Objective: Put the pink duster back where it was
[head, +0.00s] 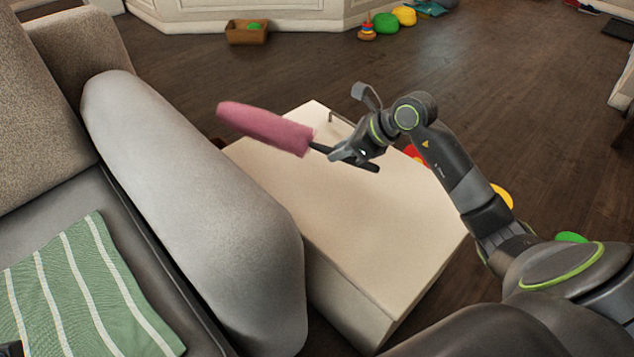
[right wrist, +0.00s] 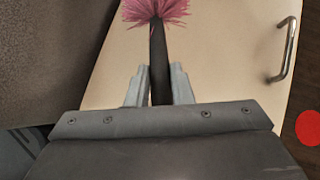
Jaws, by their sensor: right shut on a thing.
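The pink duster (head: 268,128) has a fluffy pink head and a dark handle. My right gripper (head: 343,156) is shut on its handle, and the head points to the left in the head view. The duster is above the cream cabinet (head: 370,230); I cannot tell how high. In the right wrist view the dark handle (right wrist: 158,60) runs up between the two fingers of the gripper (right wrist: 158,85), with the pink bristles at the top edge. My left gripper cannot be made out; only a dark bit shows at the lower left corner.
A grey sofa (head: 190,190) with a green striped cloth (head: 85,290) stands to the left, close to the cabinet. The cabinet top is bare, with a metal handle (right wrist: 284,50). A basket (head: 247,32) and colourful toys (head: 385,22) lie at the back. Dark floor is open behind.

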